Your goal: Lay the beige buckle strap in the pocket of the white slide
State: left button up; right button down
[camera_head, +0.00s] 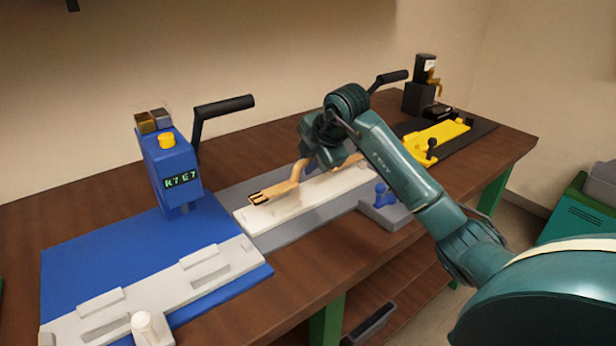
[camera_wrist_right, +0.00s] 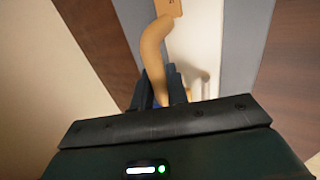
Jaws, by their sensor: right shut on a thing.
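The beige buckle strap (camera_head: 286,187) has a dark-edged buckle at its left end, over the left part of the white slide (camera_head: 320,199). My right gripper (camera_head: 310,160) is shut on the strap, towards its far end. In the right wrist view, the strap (camera_wrist_right: 152,52) runs up and away from between the fingertips (camera_wrist_right: 160,92) in a curve. The white slide (camera_wrist_right: 197,40) lies beside and beneath it there. The strap looks raised at the gripper; I cannot tell whether its buckle end touches the slide. The pocket is not clear to see. My left gripper is out of view.
The slide sits on a grey base (camera_head: 277,236) with a blue knob (camera_head: 384,195). At left stands a blue press (camera_head: 172,170) with a black lever, on a blue plate (camera_head: 90,255) with a pale rail. A yellow fixture (camera_head: 437,136) stands at the far right.

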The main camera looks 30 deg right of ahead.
jog(key=shift+f, duration=1.85)
jog(key=c, duration=1.4)
grip_release()
jog(key=shift+f, duration=0.1)
jog(key=v, duration=1.2)
jog(key=shift+w, duration=0.1)
